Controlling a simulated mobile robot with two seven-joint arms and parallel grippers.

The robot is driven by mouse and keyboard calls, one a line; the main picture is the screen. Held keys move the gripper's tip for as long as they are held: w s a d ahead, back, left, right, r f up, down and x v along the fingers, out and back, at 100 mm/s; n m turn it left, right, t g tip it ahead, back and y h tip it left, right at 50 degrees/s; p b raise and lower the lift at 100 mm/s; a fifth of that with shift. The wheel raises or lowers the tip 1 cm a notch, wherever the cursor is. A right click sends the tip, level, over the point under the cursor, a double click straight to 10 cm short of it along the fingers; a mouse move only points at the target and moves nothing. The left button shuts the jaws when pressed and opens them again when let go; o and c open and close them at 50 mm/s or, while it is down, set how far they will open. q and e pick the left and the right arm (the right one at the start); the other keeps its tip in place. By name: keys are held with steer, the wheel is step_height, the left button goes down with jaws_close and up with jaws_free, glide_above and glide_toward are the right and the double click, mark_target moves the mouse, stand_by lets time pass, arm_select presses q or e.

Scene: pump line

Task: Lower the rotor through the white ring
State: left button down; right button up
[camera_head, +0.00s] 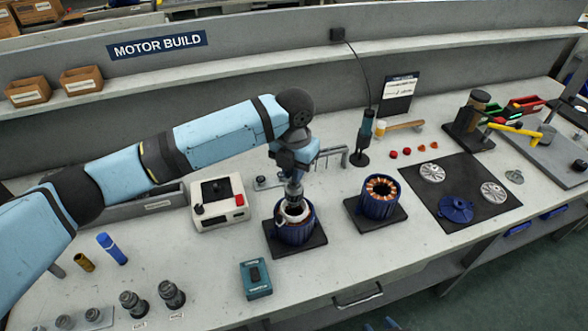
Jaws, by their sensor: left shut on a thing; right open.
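My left gripper (293,177) points down from above and is shut on the rotor (294,190), a dark metallic part held upright. Directly below is a white ring (282,221) at the top of a blue ribbed motor housing (297,235). The rotor's lower end overlaps the ring's opening in this view; I cannot tell how deep it sits. The housing stands on a dark square base (315,247). My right gripper is not in view.
A second blue housing (379,207) with copper windings stands to the right. A control box (220,203) is to the left, and a small teal box (256,279) is in front. A black mat (455,170) with discs lies further right. Free bench lies towards the front edge.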

mark_target(294, 193)
arm_select(q)
steer(key=shift+f, duration=0.95)
stand_by(0.6)
steer(key=shift+f+b, duration=0.3)
steer(key=shift+f, duration=0.05)
steer(key=shift+f+b, duration=0.8)
steer(key=shift+f, duration=1.65)
steer(key=c, duration=0.8)
jaws_free()
steer(key=shift+c, duration=0.2)
step_height(294, 193, up, 5)
steer(key=p, duration=0.4)
steer(key=shift+p, duration=0.35)
